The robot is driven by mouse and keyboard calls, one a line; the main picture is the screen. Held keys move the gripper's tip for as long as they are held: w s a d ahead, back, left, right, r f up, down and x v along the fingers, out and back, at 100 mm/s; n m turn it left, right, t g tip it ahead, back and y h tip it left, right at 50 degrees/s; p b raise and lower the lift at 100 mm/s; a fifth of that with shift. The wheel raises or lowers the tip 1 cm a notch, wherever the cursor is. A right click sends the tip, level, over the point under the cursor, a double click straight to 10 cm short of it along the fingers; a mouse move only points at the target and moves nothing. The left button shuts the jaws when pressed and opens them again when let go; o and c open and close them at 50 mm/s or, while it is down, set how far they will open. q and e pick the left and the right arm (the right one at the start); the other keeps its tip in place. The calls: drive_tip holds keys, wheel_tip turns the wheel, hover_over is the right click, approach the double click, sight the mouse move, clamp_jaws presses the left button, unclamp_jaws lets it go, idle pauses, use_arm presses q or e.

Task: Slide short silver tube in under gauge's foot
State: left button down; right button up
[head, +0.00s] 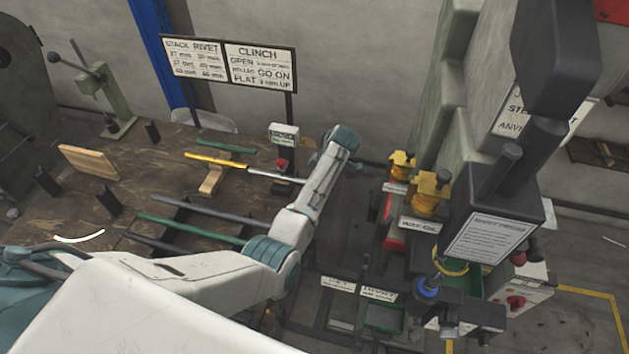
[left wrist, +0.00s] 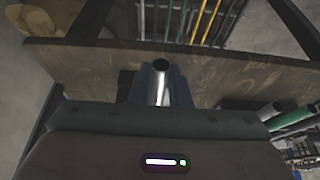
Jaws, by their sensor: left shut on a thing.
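A short silver tube (left wrist: 159,86) is between the fingers of my left gripper (left wrist: 160,78) in the left wrist view, its dark open end facing up in the picture. The fingers are shut on it. In the head view my left arm reaches over the bench, and its gripper is hidden behind the wrist. A small device with a white label and red part (head: 283,134), apparently the gauge, stands at the bench's right end, left of my wrist. Its foot is not clear. A pale silver rod (head: 275,177) lies beside it; I cannot tell if it is the held tube.
A yellow tube (head: 215,160) lies across a wooden block (head: 212,181). Green and grey tubes (head: 225,148) lie on the bench and racks. A green lever press (head: 110,95) stands at the back left. A large press (head: 495,225) with yellow fixtures (head: 430,190) fills the right side.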

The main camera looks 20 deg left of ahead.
use_arm(q)
drive_tip(key=shift+f, duration=0.3)
drive_tip(key=c, duration=1.3)
unclamp_jaws()
drive_tip(key=b+v, duration=0.3)
drive_tip(key=v, duration=0.8)
drive_tip(key=shift+b, duration=0.3)
